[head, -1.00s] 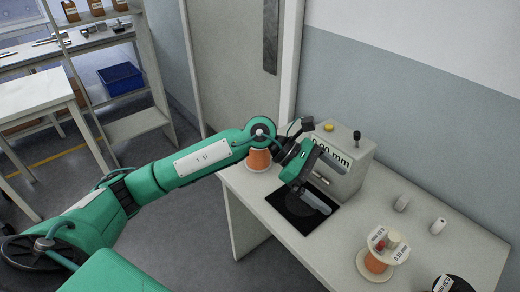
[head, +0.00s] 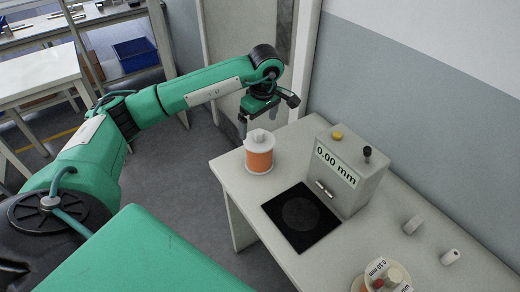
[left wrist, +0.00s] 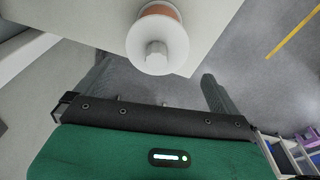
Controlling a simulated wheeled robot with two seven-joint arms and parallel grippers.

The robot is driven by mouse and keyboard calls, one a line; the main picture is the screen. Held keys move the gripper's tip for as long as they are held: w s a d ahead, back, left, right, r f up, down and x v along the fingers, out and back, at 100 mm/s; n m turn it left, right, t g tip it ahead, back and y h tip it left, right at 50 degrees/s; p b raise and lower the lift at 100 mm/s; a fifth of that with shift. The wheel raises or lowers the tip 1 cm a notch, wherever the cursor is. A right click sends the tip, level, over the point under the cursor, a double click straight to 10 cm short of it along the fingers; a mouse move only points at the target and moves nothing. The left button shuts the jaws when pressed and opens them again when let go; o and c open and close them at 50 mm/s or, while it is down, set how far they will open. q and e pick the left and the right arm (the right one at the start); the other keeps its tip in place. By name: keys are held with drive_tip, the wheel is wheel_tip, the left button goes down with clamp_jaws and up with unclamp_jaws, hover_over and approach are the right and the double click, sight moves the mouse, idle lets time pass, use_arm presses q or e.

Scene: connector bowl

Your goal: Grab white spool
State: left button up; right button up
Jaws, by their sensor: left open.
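A spool (head: 259,157) with white flanges, a white top knob and copper-orange winding stands upright at the table's left corner in the head view. It also shows in the left wrist view (left wrist: 157,45), at the top centre, with its white flange and hub facing the camera. My left gripper (head: 260,117) is open and empty, just behind and above this spool in the head view. In the left wrist view its two fingers are spread wide, and the spool lies beyond them, apart from both. My right gripper is not in view.
A grey gauge box (head: 346,170) reading 0.00 mm stands beside a black pad (head: 300,217). Two small white pieces (head: 413,225) lie to the right. A labelled spool group (head: 367,284) is cut off at the bottom edge.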

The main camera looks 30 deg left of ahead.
sight(259, 139)
use_arm(q)
drive_tip(key=f, duration=0.3)
drive_tip(key=shift+w+a, duration=0.1)
drive_tip(key=shift+w, duration=0.1)
drive_tip(key=shift+f+p, duration=0.2)
drive_tip(key=shift+p, duration=0.15)
wheel_tip(259, 139, down, 4)
drive_tip(key=shift+w+r+p, duration=0.1)
drive_tip(key=shift+r+p, duration=0.15)
drive_tip(key=shift+p, duration=0.45)
drive_tip(key=shift+a+f, duration=0.15)
drive_tip(key=shift+f, duration=0.5)
drive_tip(key=c, duration=1.7)
drive_tip(key=shift+w+r, duration=0.1)
drive_tip(key=shift+r, duration=0.05)
drive_tip(key=shift+c, duration=0.5)
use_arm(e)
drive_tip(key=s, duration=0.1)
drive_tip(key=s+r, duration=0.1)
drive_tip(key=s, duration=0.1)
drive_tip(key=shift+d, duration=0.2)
